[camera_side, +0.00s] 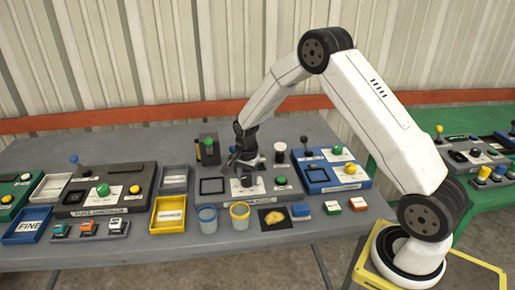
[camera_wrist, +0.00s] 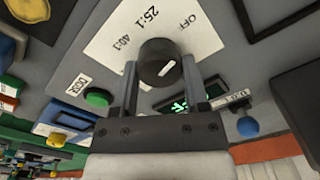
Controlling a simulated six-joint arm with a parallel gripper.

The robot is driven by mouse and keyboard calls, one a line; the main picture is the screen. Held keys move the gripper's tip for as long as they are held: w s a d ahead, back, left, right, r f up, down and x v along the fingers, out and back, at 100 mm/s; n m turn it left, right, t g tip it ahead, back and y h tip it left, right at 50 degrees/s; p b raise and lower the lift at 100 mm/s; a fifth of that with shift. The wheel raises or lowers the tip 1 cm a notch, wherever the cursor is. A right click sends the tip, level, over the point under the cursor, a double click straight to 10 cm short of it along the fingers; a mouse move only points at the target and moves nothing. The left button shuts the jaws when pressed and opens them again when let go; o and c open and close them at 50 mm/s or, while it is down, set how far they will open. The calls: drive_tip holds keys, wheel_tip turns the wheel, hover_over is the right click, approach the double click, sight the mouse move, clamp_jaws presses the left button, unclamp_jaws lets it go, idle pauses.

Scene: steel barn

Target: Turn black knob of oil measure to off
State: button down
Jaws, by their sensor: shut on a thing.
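The black knob (camera_wrist: 157,60) of the oil measure stands on a white dial plate (camera_wrist: 110,40) printed 25:1, 40:1 and OFF. A short white mark shows on the knob's face, on the side away from the 40:1 print; which setting it marks is hard to tell. My gripper (camera_wrist: 160,66) has one finger on each side of the knob and is shut on it. In the side view my gripper (camera_side: 244,162) reaches down over the grey oil measure panel (camera_side: 232,197), and the knob is largely hidden there.
The panel has a green button (camera_wrist: 98,97), a lit green display (camera_wrist: 180,104) and a blue knob (camera_wrist: 248,126). A blue panel (camera_side: 318,187) stands close on the right. Cups (camera_side: 208,222) and a yellow tray (camera_side: 168,228) stand along the front.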

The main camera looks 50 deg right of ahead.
sight(247, 177)
drive_tip(key=shift+c, duration=0.5)
unclamp_jaws()
drive_tip(key=shift+r, duration=0.15)
drive_tip(key=shift+r, duration=3.8)
drive_tip(key=shift+a, duration=0.1)
drive_tip(key=s+a+r+n+t, duration=0.1)
drive_tip(key=s+a+n, duration=0.4)
drive_tip(key=s+n, duration=0.3)
drive_tip(key=s+a+r+n+t, duration=0.1)
drive_tip(key=s+a+n, duration=0.5)
drive_tip(key=s, duration=0.5)
drive_tip(key=shift+s+r+n+t, duration=0.15)
drive_tip(key=shift+r+n+t, duration=0.2)
drive_tip(key=shift+n, duration=0.65)
